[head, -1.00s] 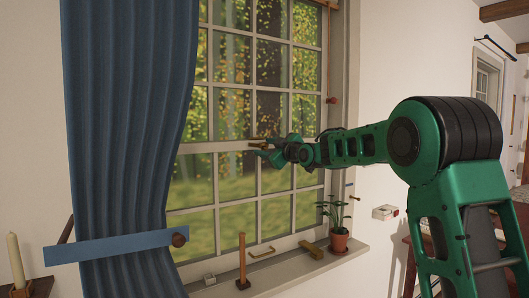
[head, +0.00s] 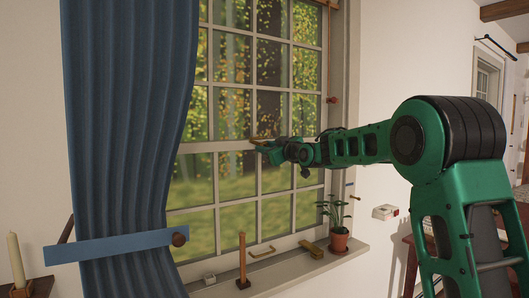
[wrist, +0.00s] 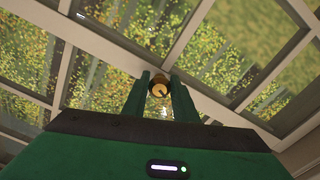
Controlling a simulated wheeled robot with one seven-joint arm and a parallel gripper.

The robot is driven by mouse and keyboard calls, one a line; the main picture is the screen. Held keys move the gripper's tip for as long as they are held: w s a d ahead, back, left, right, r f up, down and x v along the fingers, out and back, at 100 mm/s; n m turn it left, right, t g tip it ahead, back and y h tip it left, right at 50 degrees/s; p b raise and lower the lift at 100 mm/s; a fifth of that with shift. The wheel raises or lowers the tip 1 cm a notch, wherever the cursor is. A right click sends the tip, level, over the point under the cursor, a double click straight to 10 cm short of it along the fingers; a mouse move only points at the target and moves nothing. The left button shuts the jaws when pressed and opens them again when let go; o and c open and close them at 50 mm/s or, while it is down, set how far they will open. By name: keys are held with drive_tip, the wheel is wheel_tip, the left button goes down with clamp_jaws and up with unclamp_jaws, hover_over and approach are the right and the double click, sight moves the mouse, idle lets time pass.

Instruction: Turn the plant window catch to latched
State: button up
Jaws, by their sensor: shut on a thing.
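The window catch (wrist: 158,89) is a brass-coloured piece on the window's middle rail. In the wrist view it sits between the tips of my two green fingers. In the head view a bit of the brass catch (head: 262,139) shows just above my gripper (head: 268,151). My gripper (wrist: 158,84) is shut on the catch. The fingers hide much of it, so I cannot tell its exact angle. The potted plant (head: 338,222) stands on the sill at the right, below my arm.
A blue curtain (head: 125,130) with a tieback hangs at the left. A small white box (head: 385,212) is on the right wall.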

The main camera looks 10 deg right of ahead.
drive_tip(key=m, duration=0.6)
drive_tip(key=shift+a, duration=0.1)
drive_tip(key=m, duration=0.4)
drive_tip(key=shift+m, duration=1.6)
drive_tip(key=shift+f, duration=0.1)
drive_tip(key=o, duration=1)
drive_tip(key=shift+o, duration=0.2)
drive_tip(key=v, duration=1)
drive_tip(key=shift+s, duration=0.35)
